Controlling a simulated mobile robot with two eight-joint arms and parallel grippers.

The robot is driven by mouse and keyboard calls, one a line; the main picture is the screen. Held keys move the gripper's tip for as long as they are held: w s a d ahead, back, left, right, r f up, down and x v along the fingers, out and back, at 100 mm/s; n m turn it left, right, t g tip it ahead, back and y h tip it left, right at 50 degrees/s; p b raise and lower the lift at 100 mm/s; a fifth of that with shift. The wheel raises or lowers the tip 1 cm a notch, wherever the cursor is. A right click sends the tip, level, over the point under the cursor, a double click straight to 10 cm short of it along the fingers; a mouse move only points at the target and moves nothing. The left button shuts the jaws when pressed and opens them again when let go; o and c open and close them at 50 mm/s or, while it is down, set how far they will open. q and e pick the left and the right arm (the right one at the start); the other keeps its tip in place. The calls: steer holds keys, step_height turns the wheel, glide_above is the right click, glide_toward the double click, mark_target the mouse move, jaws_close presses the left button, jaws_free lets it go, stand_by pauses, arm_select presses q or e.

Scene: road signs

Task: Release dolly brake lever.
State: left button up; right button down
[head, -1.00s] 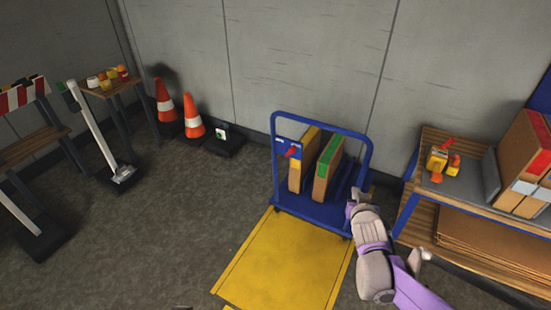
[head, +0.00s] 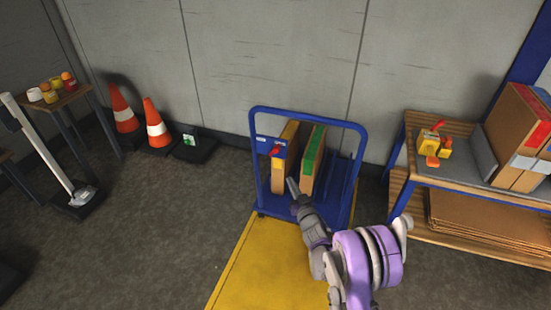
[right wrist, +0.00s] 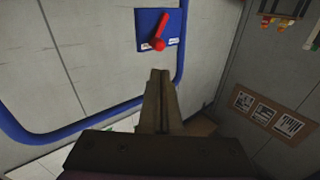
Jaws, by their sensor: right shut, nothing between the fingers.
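The blue dolly (head: 276,203) stands against the back wall with two upright boxed panels on it. Its red brake lever (head: 277,151) sits on a blue plate at the left of the handle frame. In the right wrist view the lever (right wrist: 159,34) shows on its plate, its red knob hanging low and tilted, above the fingertips. My right gripper (head: 292,186) is in front of the dolly, just below and right of the lever, shut and empty. In the right wrist view the closed fingers (right wrist: 160,75) point toward the lever, apart from it. My left gripper is not in view.
A yellow floor area (head: 262,265) lies in front of the dolly. A wooden shelf unit (head: 420,120) with a tape dispenser stands at right. Orange cones (head: 155,125) stand at left by the wall. The dark floor at left is mostly free.

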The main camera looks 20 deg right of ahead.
mark_target(276, 152)
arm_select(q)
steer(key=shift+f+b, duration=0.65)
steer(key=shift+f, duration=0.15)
arm_select(e)
steer(key=w, duration=1.4)
steer(key=shift+a+r, duration=0.35)
steer(key=shift+r, duration=0.05)
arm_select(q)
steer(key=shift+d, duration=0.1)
arm_select(e)
steer(key=shift+a+r, duration=0.1)
